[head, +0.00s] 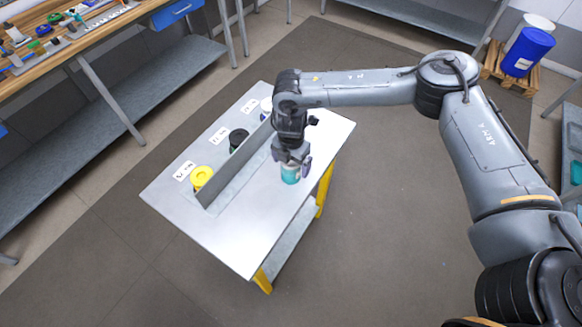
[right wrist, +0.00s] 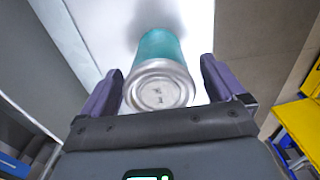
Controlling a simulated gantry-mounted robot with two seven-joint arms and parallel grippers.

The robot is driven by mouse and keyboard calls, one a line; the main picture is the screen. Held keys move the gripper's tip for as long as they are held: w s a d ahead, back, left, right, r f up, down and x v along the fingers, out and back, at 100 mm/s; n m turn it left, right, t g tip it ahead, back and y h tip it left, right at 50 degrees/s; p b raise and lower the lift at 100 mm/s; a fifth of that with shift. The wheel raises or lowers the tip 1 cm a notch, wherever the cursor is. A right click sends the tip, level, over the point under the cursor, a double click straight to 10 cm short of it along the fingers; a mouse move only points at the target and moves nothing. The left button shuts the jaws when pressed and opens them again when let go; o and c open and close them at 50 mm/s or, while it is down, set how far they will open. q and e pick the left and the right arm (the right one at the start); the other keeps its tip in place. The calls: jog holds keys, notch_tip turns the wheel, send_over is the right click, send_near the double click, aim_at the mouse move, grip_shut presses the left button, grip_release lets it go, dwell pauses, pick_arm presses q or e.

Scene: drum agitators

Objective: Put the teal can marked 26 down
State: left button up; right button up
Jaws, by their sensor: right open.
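The teal can (head: 290,174) stands upright on the near side of the grey-white table (head: 220,231), in front of the upright divider. My right gripper (head: 292,158) is directly above and around the can's top. In the right wrist view the can (right wrist: 162,78) shows its silver lid between the two purple fingers of my right gripper (right wrist: 160,88). The fingers are open, with a gap on each side of the can. The mark on the lid is too small to read surely. My left gripper is not in view.
The table's front left area is clear. A blue drum (head: 527,52) stands on a pallet far right.

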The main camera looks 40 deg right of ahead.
jog(key=shift+c, duration=0.3)
jog(key=c, duration=1.2)
jog(key=shift+c, duration=0.3)
